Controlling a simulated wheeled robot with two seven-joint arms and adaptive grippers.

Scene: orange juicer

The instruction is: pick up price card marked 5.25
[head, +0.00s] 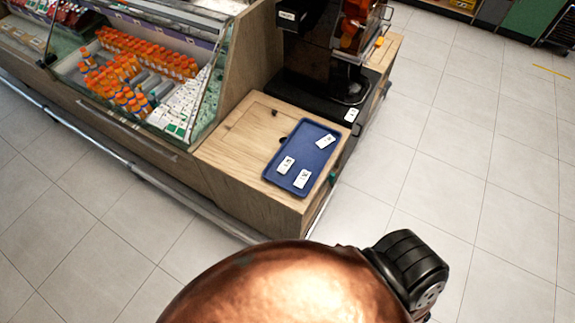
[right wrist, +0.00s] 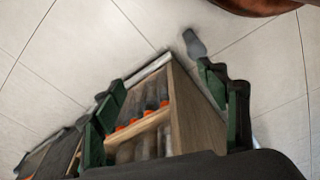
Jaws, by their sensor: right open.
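Three small white price cards lie on a blue tray (head: 309,140) in the head view. One card (head: 326,141) is near the tray's right side, one (head: 286,165) at the left and one (head: 302,179) at the front. A fourth white card (head: 351,115) is at the front of the dark juicer. The print on all of them is too small to read, so I cannot tell which is marked 5.25. My right gripper (right wrist: 162,85) shows in the right wrist view with its green fingers wide apart and nothing between them. My left gripper is not in view.
The tray rests on a wooden counter (head: 228,135). The juicer (head: 318,50) stands behind it. A glass-fronted chiller with orange-capped bottles (head: 140,52) is at the left. Tiled floor (head: 450,150) lies open at the right. A small dark green piece (head: 332,178) shows beside the tray.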

